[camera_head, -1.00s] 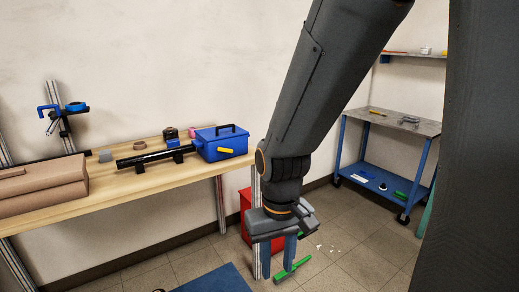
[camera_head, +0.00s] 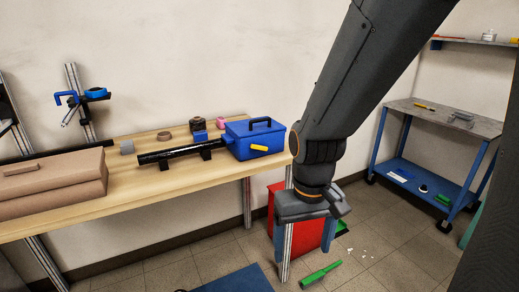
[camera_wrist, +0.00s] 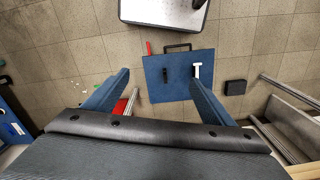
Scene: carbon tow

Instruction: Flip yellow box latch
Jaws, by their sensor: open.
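The blue box (camera_head: 249,140) with a black handle stands at the right end of the wooden bench. Its yellow latch (camera_head: 259,148) sticks out from the front face, lying nearly level. My gripper (camera_head: 304,243) hangs to the right of the box and below the bench top, pointing down, apart from the latch. In the wrist view my gripper (camera_wrist: 160,82) has its two blue fingers spread with nothing between them. The box and latch do not show in the wrist view.
A black tube (camera_head: 170,154) lies left of the box on the bench (camera_head: 200,175). A red bin (camera_head: 312,236) stands behind my gripper. A green brush (camera_head: 320,273) lies on the floor. A blue mat (camera_wrist: 178,88) with tools shows below. A blue cart (camera_head: 430,150) stands right.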

